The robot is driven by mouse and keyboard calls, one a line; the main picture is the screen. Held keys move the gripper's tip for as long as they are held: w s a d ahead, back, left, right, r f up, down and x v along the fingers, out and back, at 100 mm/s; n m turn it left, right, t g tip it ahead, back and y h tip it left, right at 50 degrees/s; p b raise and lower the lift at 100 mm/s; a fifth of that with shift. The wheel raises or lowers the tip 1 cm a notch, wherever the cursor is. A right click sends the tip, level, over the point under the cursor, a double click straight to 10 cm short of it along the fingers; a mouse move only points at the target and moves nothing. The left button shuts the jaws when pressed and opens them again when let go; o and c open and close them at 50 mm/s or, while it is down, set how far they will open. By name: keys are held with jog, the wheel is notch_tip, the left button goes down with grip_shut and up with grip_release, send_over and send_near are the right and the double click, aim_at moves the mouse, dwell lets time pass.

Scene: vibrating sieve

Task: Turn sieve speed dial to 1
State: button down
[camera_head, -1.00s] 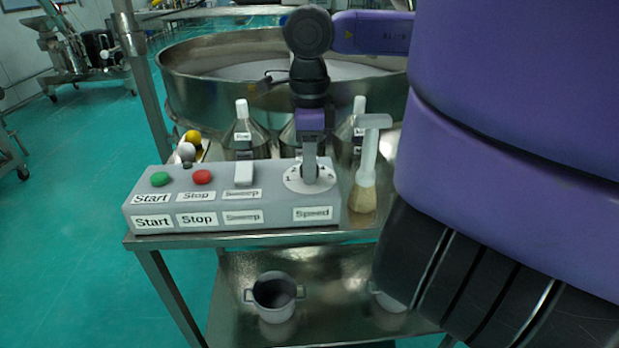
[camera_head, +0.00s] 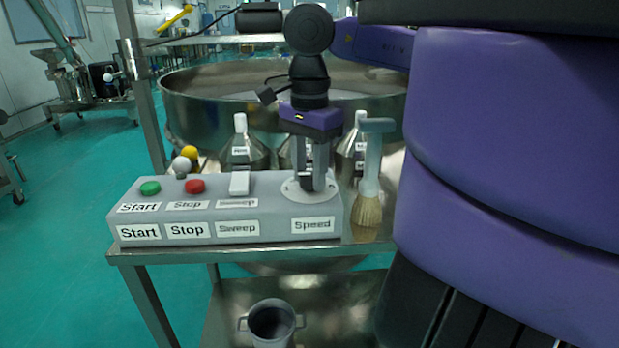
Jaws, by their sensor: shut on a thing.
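The grey control box (camera_head: 270,232) stands on the metal table. The speed dial (camera_head: 296,193) is a white disc on the right end of its top, above the "Speed" label (camera_head: 312,225). My gripper (camera_head: 312,186) points down over the dial and is shut on its knob. The fingers hide the knob and most of the number marks, so the dial setting cannot be read. The large round steel sieve (camera_head: 200,93) is behind the box.
Green (camera_head: 150,188) and red (camera_head: 195,186) buttons and a white sweep switch (camera_head: 240,183) sit left of the dial. A brush (camera_head: 368,205) stands close at its right. Labelled metal bottles (camera_head: 243,152) stand behind. A pot (camera_head: 271,322) is on the lower shelf.

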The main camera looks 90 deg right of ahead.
aim_at(310, 175)
jog(key=shift+n, duration=0.4)
jog(key=c, duration=0.9)
grip_release()
jog(key=shift+r, duration=0.1)
notch_tip(310, 175, up, 8)
jog(key=shift+f+p, duration=0.2)
jog(key=shift+p, duration=0.15)
jog(key=shift+s, duration=0.1)
